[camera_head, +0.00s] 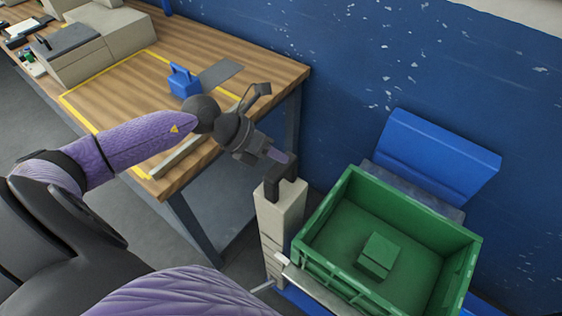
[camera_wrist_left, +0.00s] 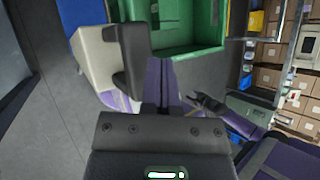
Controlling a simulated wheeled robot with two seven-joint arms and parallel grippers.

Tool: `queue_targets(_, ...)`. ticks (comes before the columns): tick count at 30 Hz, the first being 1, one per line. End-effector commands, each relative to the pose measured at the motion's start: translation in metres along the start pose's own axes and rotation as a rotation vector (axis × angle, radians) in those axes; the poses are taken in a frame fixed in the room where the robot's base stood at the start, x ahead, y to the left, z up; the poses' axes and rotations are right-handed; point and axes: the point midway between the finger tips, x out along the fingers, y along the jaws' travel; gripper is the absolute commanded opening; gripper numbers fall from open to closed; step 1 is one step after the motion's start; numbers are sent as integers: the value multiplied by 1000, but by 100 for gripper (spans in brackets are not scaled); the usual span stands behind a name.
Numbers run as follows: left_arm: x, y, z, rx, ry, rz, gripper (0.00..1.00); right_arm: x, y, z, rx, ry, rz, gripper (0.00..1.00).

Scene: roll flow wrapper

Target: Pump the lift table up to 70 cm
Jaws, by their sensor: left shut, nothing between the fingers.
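The lift table shows in the head view as a beige column (camera_head: 279,212) topped by a dark angular handle (camera_head: 271,192). A green crate (camera_head: 330,208) sits beside the column, with a green block (camera_head: 379,255) inside. My left gripper (camera_head: 284,158) is shut and empty, its fingertips at the top of the handle; I cannot tell if they touch. In the left wrist view the handle (camera_wrist_left: 134,50) stands just left of the purple fingers (camera_wrist_left: 166,75). A dark gripper (camera_wrist_left: 208,101), apparently my right one, shows there; its fingers are too small to judge.
A wooden workbench (camera_head: 215,118) with a blue object (camera_head: 184,82) and a yellow outline is at the left. A blue wall (camera_head: 340,80) stands behind, with a blue box (camera_head: 440,155) by it. The wrist view shows shelves with cardboard boxes (camera_wrist_left: 270,72) at right.

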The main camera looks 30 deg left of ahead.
Motion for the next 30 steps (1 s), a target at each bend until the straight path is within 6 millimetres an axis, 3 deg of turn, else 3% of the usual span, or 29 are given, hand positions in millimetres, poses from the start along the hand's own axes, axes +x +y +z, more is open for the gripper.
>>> queue_targets(30, 6, 4, -4, 0, 0, 0, 0, 5, -1, 1, 1, -2, -1, 59)
